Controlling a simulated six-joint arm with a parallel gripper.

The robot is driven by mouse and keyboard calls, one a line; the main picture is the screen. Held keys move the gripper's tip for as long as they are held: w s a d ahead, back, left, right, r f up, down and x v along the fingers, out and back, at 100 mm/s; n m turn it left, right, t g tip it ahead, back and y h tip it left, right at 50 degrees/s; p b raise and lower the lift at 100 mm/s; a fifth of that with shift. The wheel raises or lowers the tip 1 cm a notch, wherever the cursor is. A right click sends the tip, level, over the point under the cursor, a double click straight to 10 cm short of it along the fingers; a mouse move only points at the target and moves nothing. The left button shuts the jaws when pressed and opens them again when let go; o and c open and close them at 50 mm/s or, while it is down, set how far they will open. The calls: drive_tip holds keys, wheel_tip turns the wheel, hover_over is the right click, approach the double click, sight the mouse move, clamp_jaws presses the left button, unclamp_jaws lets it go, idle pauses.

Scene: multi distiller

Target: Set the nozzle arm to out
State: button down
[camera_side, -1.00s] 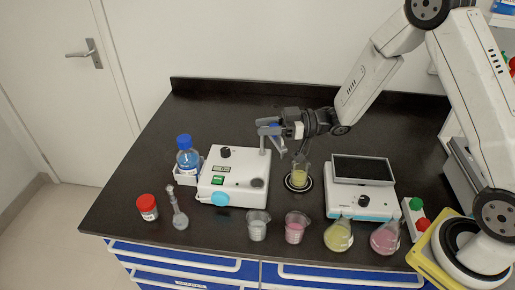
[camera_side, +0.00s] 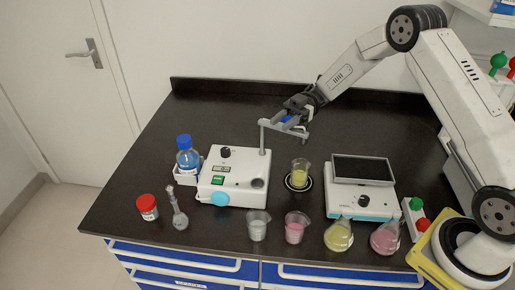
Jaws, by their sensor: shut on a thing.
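The nozzle arm (camera_side: 284,128) is a grey bar on top of an upright post (camera_side: 262,139) at the back right of the white distiller unit (camera_side: 232,178). It points right and slightly toward the front, past the unit's edge. Its far end is above and behind the beaker of yellow liquid (camera_side: 300,173) on a round pad. My gripper (camera_side: 291,120) comes from the upper right and is shut on the nozzle arm, with a blue part showing between the jaws. The exact contact is small and partly hidden by the gripper.
A blue-capped bottle (camera_side: 188,158), red-capped jar (camera_side: 147,207) and flask (camera_side: 179,212) stand left. Beakers (camera_side: 258,226) and (camera_side: 296,228) with flasks (camera_side: 338,235) and (camera_side: 385,238) line the front. A screened device (camera_side: 361,187) stands right. The back of the table is clear.

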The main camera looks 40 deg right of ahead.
drive_tip(key=shift+d+n+g, duration=0.25)
drive_tip(key=shift+n+g, duration=0.25)
drive_tip(key=shift+g, duration=0.2)
drive_tip(key=shift+c, duration=1.9)
unclamp_jaws()
drive_tip(key=shift+d, duration=0.15)
wheel_tip(320, 180, up, 7)
drive_tip(key=d, duration=0.2)
drive_tip(key=shift+w+d, duration=0.35)
drive_tip(key=shift+w, duration=0.1)
